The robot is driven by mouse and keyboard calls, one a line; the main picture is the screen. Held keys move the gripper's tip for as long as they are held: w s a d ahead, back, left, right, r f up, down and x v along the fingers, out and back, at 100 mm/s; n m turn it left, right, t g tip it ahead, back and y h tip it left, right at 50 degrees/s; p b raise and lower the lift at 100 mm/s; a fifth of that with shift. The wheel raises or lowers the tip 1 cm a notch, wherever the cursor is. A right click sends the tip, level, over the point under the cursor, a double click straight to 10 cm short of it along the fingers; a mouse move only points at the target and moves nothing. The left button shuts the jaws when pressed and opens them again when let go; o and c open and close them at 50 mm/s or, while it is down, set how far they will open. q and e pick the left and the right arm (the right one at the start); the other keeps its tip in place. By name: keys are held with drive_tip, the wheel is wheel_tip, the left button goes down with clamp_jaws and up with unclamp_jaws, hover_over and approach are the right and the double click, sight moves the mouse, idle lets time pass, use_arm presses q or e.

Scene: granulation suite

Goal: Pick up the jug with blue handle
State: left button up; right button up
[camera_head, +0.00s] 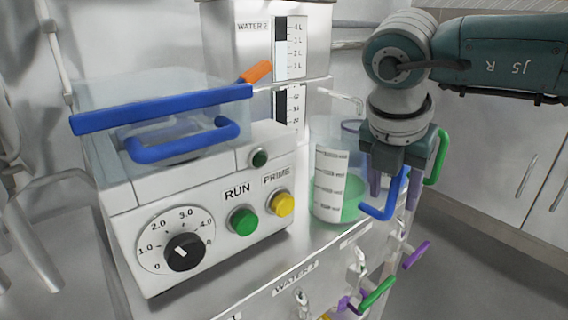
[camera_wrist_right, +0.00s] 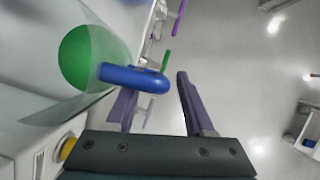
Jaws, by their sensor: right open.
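The jug (camera_head: 328,203) is clear with a printed scale and green liquid, upright on the bench top. Its blue handle (camera_head: 392,200) points right. My right gripper (camera_head: 390,185) is open above and at the handle, with its purple fingers pointing down. In the right wrist view, the blue handle (camera_wrist_right: 135,77) crosses in front of one finger, and its end reaches toward the gap between the fingertips (camera_wrist_right: 155,88). Whether a finger touches it I cannot tell. The jug's green liquid (camera_wrist_right: 88,58) shows left of the handle. My left gripper is out of view.
A green handle (camera_head: 437,158) shows just right of my gripper. A white machine with RUN and PRIME buttons (camera_head: 243,220) and a blue-handled lid (camera_head: 165,108) stands left. A WATER 2 tank (camera_head: 250,60) stands behind. Valves with coloured handles (camera_head: 378,293) line the front edge.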

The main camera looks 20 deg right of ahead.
drive_tip(key=shift+w+d+f, duration=0.1)
drive_tip(key=shift+d+f, duration=0.05)
drive_tip(key=shift+f, duration=0.3)
clamp_jaws()
drive_tip(key=shift+r, duration=0.1)
idle(1.0)
